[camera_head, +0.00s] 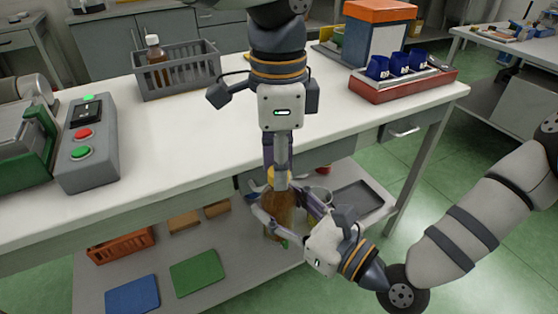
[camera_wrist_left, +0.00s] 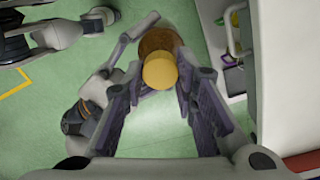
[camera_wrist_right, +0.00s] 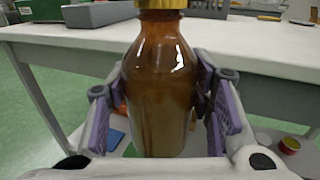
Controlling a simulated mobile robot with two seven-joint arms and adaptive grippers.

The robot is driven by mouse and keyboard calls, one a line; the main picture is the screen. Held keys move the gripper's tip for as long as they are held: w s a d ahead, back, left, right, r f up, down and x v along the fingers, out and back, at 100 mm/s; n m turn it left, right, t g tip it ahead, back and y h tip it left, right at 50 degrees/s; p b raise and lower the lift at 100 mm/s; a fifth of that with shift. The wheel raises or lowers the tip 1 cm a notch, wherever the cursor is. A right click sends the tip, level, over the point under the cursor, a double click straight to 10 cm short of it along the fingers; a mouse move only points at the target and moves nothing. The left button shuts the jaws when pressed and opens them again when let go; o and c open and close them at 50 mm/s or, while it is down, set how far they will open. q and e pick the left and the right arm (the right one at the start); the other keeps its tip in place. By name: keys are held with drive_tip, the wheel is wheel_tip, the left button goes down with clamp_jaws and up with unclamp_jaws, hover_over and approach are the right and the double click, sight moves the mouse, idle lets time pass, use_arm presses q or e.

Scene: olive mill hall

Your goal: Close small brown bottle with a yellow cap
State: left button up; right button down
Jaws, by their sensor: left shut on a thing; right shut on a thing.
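The small brown bottle (camera_head: 279,222) is upright in front of the table's edge, off any surface. My right gripper (camera_head: 284,212) is shut around its body. In the right wrist view the amber bottle (camera_wrist_right: 160,90) stands between the fingers. The yellow cap (camera_wrist_left: 160,70) is at the bottle's top, in line with it. My left gripper (camera_wrist_left: 160,68) points down from above and is shut on the cap. The yellow rim of the cap also shows at the top of the right wrist view (camera_wrist_right: 161,4). How tightly the cap sits on the neck cannot be told.
The white table (camera_head: 190,135) is right behind the bottle. A grey basket (camera_head: 180,76) on it holds another brown bottle with a white cap (camera_head: 155,58). A red tray (camera_head: 402,84) with blue cups is at right. The lower shelf (camera_head: 235,262) holds boards and an orange crate (camera_head: 121,245).

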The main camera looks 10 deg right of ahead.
use_arm(q)
drive_tip(key=m, duration=2.2)
drive_tip(key=shift+m, duration=0.4)
drive_tip(key=o, duration=0.7)
drive_tip(key=shift+r, duration=2.2)
